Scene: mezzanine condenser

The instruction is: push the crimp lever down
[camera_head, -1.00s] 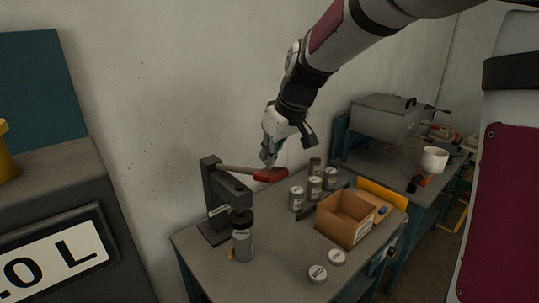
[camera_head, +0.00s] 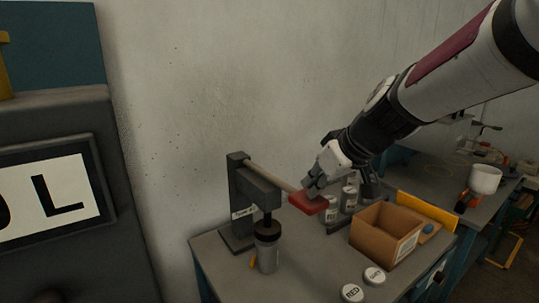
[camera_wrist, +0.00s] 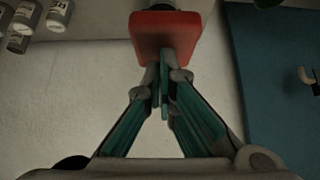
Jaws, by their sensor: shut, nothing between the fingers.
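The crimp lever is a pale rod with a red grip (camera_head: 308,202), hinged on a dark grey press (camera_head: 243,200) on the table. The rod slopes down to the right from the press top. A grey can with a dark top (camera_head: 267,247) stands under the press head. My gripper (camera_head: 311,187) is shut and empty, its tips at the upper side of the red grip. In the wrist view the closed fingertips (camera_wrist: 165,77) overlap the lower edge of the red grip (camera_wrist: 165,32). I cannot tell for sure whether they touch.
A cardboard box (camera_head: 386,232) stands right of the press, with several labelled cans (camera_head: 348,197) behind it.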

